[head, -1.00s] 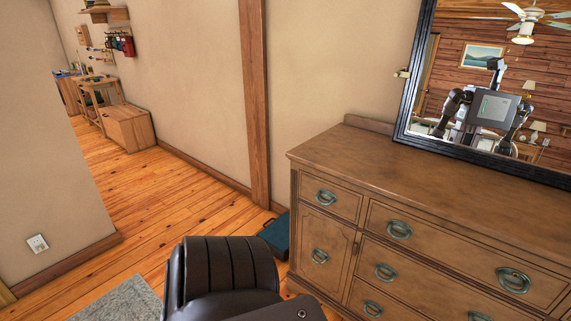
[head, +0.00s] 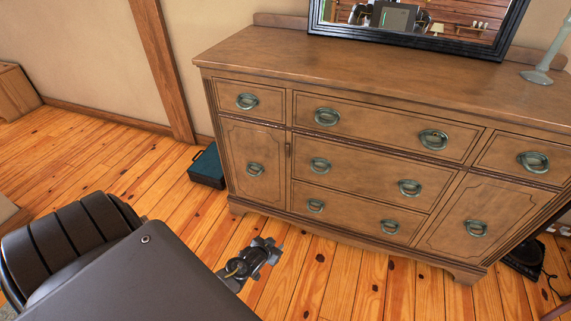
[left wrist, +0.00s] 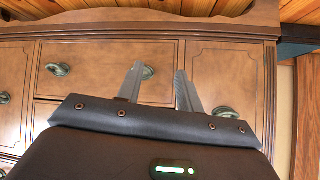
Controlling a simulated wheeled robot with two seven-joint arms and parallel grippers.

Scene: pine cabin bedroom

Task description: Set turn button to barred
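A small dark turn button (head: 288,149) sits on the upright strip between the left cupboard door (head: 251,180) and the drawers of the brown dresser (head: 330,86). It looks roughly upright, but it is too small to tell its exact setting. My left gripper (head: 264,257) is low in front of the dresser, below and apart from the button. In the left wrist view the left gripper (left wrist: 159,69) has its two fingers spread, empty, with the dresser front beyond. I cannot make out the button there. My right gripper is not in view.
A dark teal case (head: 206,167) lies on the floor at the dresser's left side. A black-framed mirror (head: 415,28) and a pale green stand (head: 538,74) are on the dresser top. Ring pulls (head: 320,164) stick out from its front.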

